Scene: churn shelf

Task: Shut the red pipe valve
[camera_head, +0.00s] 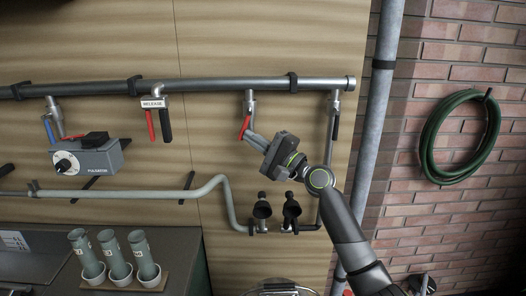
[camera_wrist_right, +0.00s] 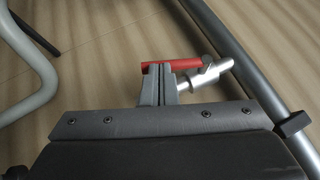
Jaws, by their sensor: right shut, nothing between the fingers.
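The red valve handle (camera_head: 245,124) hangs from a metal valve under the upper pipe, right of the middle in the head view. It also shows in the wrist view as a red lever (camera_wrist_right: 185,66) on a silver valve body (camera_wrist_right: 207,76). My right gripper (camera_head: 255,138) is shut and empty, with its fingertips close to the red handle. In the wrist view the shut fingers overlap the left part of the lever; I cannot tell whether they touch it. Another red handle (camera_head: 150,126) hangs beneath the RELEASE label (camera_head: 153,104). My left gripper is not in view.
The upper pipe (camera_head: 220,85) runs along the wall panel. A black-handled valve (camera_head: 335,122) hangs just right of my right gripper. A grey PULSATOR box (camera_head: 85,157) is at left, several grey cups (camera_head: 110,245) below. Two black fittings (camera_head: 262,210) sit on the lower pipe.

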